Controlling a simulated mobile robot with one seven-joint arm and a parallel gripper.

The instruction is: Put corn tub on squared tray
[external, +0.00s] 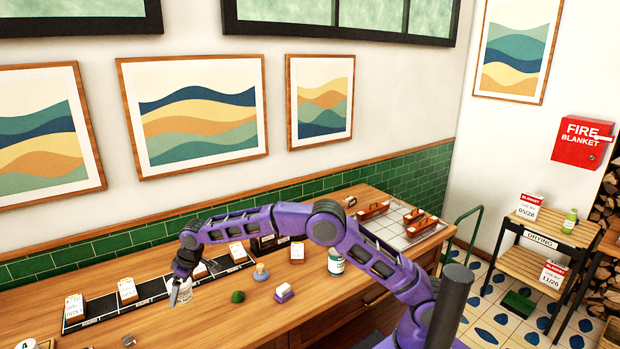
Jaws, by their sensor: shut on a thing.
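My gripper (177,287) is at the left of the wooden counter, pointing down and shut on a white tub (186,294). The tub is partly hidden by the fingers, and its label is too small to read. I cannot tell whether it still touches the counter. A second white tub (335,266) with a green label stands upright on the counter under my arm, and its print is also unreadable. The pale tray marked with squares (385,231) lies at the right end of the counter, far from my gripper. Several red-brown carriers (372,210) stand on it.
A dark strip (103,309) with white cards runs along the back of the counter. A green lump (238,296), a pale block (284,291) and a small knobbed item (261,272) stand between the gripper and the tray. The tray's front part is bare.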

